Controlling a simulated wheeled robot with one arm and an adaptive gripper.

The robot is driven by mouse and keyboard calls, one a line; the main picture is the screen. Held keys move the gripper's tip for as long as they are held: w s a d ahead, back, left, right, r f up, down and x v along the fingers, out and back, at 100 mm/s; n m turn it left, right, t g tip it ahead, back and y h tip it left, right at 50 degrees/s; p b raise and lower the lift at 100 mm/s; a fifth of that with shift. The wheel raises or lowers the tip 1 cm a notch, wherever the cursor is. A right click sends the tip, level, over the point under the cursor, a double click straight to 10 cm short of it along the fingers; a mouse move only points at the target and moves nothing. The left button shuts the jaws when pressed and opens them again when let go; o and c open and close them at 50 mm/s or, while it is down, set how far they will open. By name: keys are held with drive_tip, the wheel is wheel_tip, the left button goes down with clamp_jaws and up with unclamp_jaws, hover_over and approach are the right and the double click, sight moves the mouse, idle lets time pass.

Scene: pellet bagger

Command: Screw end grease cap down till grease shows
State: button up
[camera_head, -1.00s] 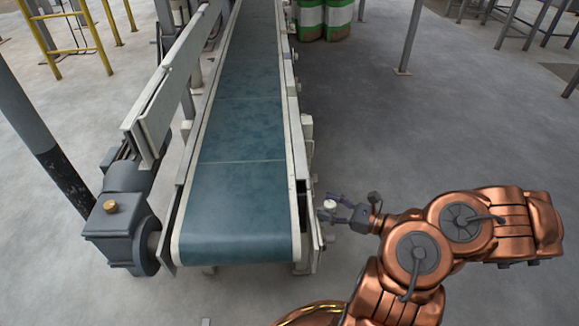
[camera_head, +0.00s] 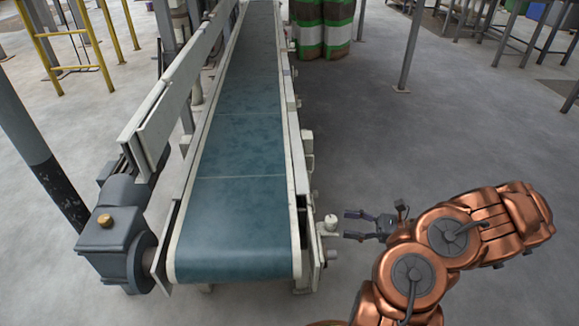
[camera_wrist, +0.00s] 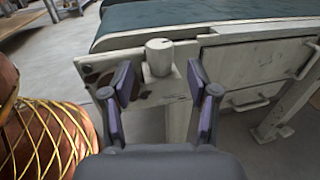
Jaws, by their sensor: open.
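The end grease cap (camera_head: 331,221) is a small pale cylinder standing upright on a bracket at the near right end of the conveyor. In the wrist view the cap (camera_wrist: 159,57) stands just beyond my fingertips, close to the line between them. My gripper (camera_head: 346,225) is open to the right of the cap, with its fingers pointing left at it. In the wrist view my gripper (camera_wrist: 157,82) shows both fingers apart with nothing between them. The fingers are clear of the cap. No grease can be made out around the cap.
The conveyor's blue belt (camera_head: 236,215) runs away from me. A grey motor gearbox (camera_head: 115,240) sits on its left side. Bracket parts (camera_head: 307,143) stick out along the right frame. Green and white sacks (camera_head: 322,28) stand at the back.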

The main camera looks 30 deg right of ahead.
drive_tip(key=s+a+r+n+g+h+p, duration=0.1)
drive_tip(key=a+r+n+g+p, duration=0.5)
drive_tip(key=a+r, duration=0.4)
drive_tip(key=a+r+n+g+h+p, duration=0.1)
drive_tip(key=a+r+n+g+p, duration=0.5)
drive_tip(key=r, duration=1.1)
drive_tip(key=shift+s+a+r+n+p, duration=0.4)
drive_tip(key=shift+a+n+p, duration=0.6)
drive_tip(key=shift+a+p, duration=0.8)
drive_tip(key=shift+a, duration=0.1)
